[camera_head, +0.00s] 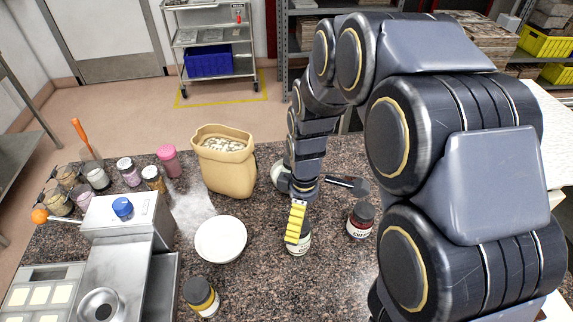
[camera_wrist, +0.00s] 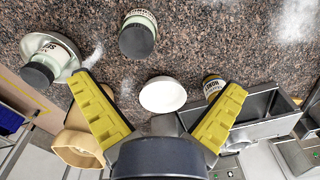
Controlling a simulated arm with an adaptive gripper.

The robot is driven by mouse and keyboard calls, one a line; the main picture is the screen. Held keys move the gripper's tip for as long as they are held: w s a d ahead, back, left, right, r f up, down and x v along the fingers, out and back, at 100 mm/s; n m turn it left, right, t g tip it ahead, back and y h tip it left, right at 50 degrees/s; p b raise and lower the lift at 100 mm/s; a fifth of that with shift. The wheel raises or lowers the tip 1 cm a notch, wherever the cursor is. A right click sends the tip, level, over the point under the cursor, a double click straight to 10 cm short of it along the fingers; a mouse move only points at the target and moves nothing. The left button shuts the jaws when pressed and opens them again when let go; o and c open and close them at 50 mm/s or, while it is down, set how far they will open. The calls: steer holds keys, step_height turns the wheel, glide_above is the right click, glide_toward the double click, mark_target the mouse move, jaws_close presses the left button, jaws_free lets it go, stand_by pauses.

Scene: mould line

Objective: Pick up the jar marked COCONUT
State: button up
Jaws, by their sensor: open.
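My gripper (camera_head: 294,236) points down over the counter, with its yellow fingers spread apart and nothing between them in the wrist view (camera_wrist: 159,85). A pale green jar (camera_head: 300,246) stands just beyond the fingertips in the head view, partly hidden by them. A pale green jar with a dark lid (camera_wrist: 138,36) shows ahead of the fingers in the wrist view, apart from them. Its lettering is too small to read, so I cannot confirm COCONUT.
A steel machine (camera_head: 128,240) and several small jars fill the far left.

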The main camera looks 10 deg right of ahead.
steer(key=w+f, duration=0.1)
steer(key=w+f+n, duration=0.2)
steer(key=f, duration=0.1)
steer(key=shift+a, duration=0.25)
steer(key=f, duration=0.5)
steer(key=d+f, duration=0.1)
steer(key=f, duration=0.1)
steer(key=shift+w+f, duration=0.2)
steer(key=shift+f, duration=0.2)
steer(key=c, duration=1.3)
